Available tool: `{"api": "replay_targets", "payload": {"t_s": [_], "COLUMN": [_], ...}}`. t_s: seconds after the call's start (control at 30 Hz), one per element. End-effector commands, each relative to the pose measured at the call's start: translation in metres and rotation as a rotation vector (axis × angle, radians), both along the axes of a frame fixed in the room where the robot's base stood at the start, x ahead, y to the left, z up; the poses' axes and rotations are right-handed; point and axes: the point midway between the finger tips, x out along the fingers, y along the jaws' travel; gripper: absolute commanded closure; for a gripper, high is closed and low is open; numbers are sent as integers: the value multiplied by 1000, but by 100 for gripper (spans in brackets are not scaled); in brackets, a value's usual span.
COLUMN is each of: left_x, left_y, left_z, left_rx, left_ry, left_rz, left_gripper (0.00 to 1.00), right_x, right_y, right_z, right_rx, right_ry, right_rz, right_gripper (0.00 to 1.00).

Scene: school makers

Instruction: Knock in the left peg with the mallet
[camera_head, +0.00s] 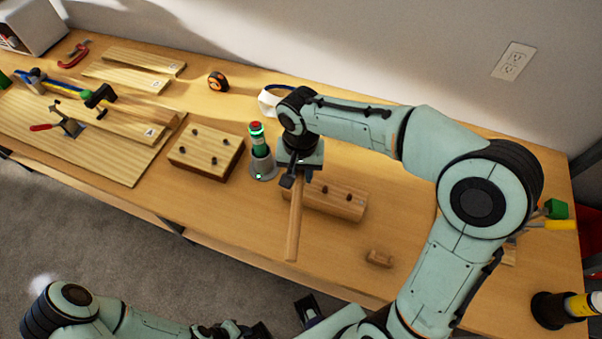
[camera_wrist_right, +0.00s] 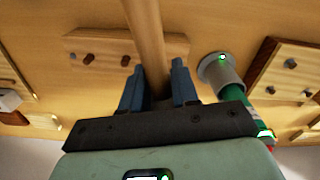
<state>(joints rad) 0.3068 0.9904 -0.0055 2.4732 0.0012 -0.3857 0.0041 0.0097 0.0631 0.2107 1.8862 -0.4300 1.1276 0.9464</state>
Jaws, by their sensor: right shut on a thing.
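My right gripper (camera_head: 296,182) is shut on the mallet, a pale wooden handle (camera_head: 294,225) that reaches toward the table's front edge. The right wrist view shows the handle (camera_wrist_right: 145,35) between my two blue-grey fingers (camera_wrist_right: 158,85). The mallet's head is hidden by the gripper. The wooden peg block (camera_head: 320,203) lies just right of and partly behind the handle, with dark pegs in its top; its left end is covered in the head view. The block (camera_wrist_right: 105,45) and its pegs also show in the right wrist view. My left arm is at the bottom; its jaws are unclear.
Another block with several dark pegs (camera_head: 206,150) is farther left. A small wooden piece (camera_head: 380,258) lies near the front edge. The table front is mostly clear.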

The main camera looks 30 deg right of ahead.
Motion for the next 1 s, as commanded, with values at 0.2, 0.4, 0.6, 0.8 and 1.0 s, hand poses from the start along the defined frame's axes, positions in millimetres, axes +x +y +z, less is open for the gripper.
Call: {"api": "replay_targets", "payload": {"t_s": [0.2, 0.4, 0.6, 0.8, 1.0], "left_x": [-1, -1, -3, -14, -15], "left_y": [0, 0, 0, 0, 0], "left_z": [-1, -1, -6, -39, -42], "left_rx": [-1, 0, 0, -1, 0], "left_ry": [2, 2, 5, 18, 19], "left_rz": [0, 0, 1, 0, 0], "left_gripper": [57, 57, 57, 57, 57], "right_x": [-1, -1, -1, -2, -1], "right_y": [0, 0, 0, 0, 0], "right_z": [-1, -1, -7, -49, -55], "right_rx": [-1, 0, -1, -1, 0], "right_ry": [3, 1, 3, 6, 1], "right_rz": [0, 0, 0, 0, 1], "right_gripper": [100, 100, 100, 100, 100]}}
